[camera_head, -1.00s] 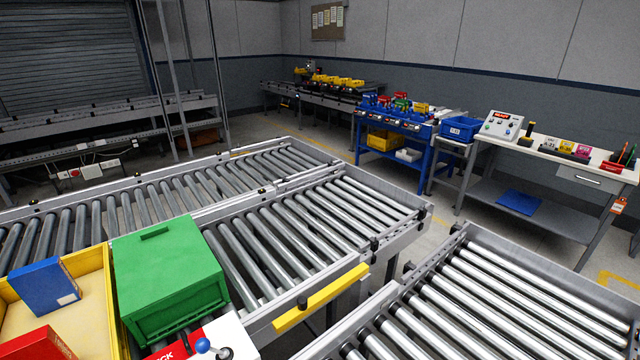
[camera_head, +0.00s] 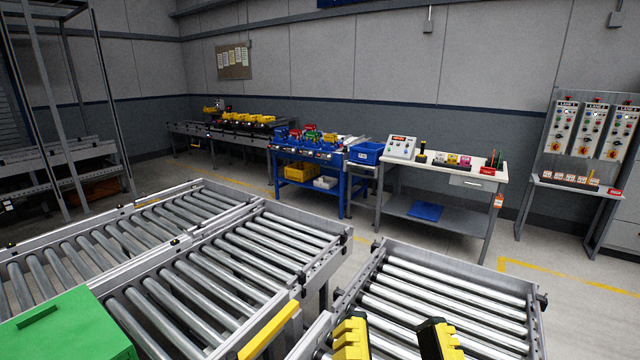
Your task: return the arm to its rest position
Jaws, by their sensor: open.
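My gripper (camera_head: 396,340) shows at the bottom edge of the head view, right of centre. Its two yellow-and-black fingers stand apart with a clear gap between them, and nothing shows between them. The fingers appear in front of the near end of the right roller conveyor (camera_head: 450,300). The rest of my arm is below the frame and hidden.
A yellow bar (camera_head: 270,332) edges that conveyor. Behind stand a blue workbench (camera_head: 305,155), a white-topped table (camera_head: 455,175) and a control panel stand (camera_head: 590,135). Open floor lies at right.

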